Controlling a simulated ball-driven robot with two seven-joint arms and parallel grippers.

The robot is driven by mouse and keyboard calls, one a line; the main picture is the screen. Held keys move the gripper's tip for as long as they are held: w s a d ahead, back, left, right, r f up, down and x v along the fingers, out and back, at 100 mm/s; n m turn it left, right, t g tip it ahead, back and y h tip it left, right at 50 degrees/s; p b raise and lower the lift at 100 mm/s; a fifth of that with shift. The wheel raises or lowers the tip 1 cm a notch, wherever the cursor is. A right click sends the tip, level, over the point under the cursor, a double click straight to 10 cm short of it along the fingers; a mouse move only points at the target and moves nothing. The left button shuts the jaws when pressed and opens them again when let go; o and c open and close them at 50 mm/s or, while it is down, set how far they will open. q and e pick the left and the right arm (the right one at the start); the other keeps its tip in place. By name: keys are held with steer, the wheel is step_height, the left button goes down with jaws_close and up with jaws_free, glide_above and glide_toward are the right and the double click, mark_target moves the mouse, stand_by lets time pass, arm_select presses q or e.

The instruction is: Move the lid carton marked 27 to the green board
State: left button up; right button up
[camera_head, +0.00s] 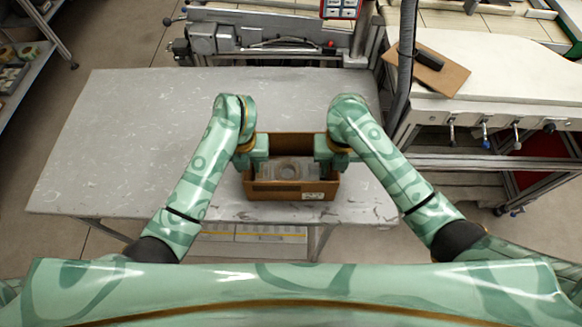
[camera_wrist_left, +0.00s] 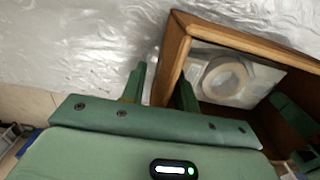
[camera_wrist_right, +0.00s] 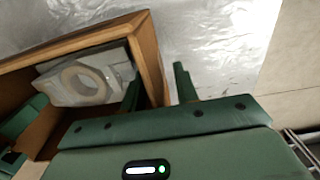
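A brown open-topped carton (camera_head: 275,188) sits near the front edge of the grey table. A white label (camera_head: 313,196) is on its front; its marking is too small to read. A grey piece with a ring (camera_head: 287,171) lies inside. My left gripper (camera_head: 257,150) straddles the carton's left wall (camera_wrist_left: 171,62), one finger outside and one inside, with a gap showing beside the wall. My right gripper (camera_head: 322,150) straddles the right wall (camera_wrist_right: 150,60) the same way, with a gap to the outer finger. I cannot make out a green board.
The grey table (camera_head: 120,130) is clear left of the carton. A white bench (camera_head: 500,70) at the right bears a brown board (camera_head: 450,78) with a black object on it. A grey machine (camera_head: 270,40) stands behind the table. Shelving (camera_head: 30,60) is at far left.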

arm_select(q)
jaws_close()
arm_select(e)
jaws_close()
